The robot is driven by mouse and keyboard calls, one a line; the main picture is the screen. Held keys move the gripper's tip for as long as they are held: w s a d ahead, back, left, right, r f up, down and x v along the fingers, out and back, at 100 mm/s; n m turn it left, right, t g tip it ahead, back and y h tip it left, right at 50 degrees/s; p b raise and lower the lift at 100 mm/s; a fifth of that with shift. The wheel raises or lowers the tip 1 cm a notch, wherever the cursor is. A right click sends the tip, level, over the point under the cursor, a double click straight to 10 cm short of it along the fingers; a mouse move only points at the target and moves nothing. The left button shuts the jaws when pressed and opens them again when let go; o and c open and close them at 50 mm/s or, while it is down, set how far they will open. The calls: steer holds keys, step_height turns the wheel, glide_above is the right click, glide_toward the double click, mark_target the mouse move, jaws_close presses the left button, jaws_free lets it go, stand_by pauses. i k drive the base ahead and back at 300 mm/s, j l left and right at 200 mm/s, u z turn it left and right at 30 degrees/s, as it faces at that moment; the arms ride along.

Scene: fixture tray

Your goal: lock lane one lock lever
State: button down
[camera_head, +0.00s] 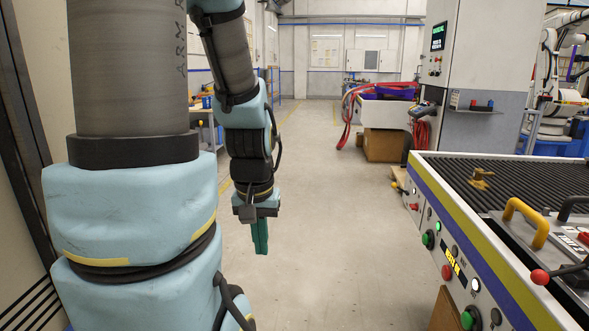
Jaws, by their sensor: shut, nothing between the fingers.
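My gripper (261,236) hangs at the left of the aisle, pointing down, with its teal fingers together and nothing between them. It is well apart from the fixture bench at the right. A lever with a red ball knob (540,277) sticks out at the bench's near right, over the front edge; its black arm runs right to a dark base. I cannot tell from the picture whether this is lane one's lock lever or whether it is locked. A tray with a yellow handle (527,222) and a black handle (570,209) lies beside it, cut off by the right edge.
The bench (462,225) has a ribbed dark top, a brass-coloured piece (481,179) and a front panel with green and red buttons. A grey cabinet (480,75) stands behind it. The concrete floor (325,220) between my arm and the bench is clear.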

mark_target(394, 185)
steer(key=i+l, duration=0.15)
steer(key=i, duration=0.45)
steer(key=i+l, duration=0.2)
steer(key=i, duration=0.35)
steer(key=i+l, duration=0.15)
steer(key=i, duration=0.45)
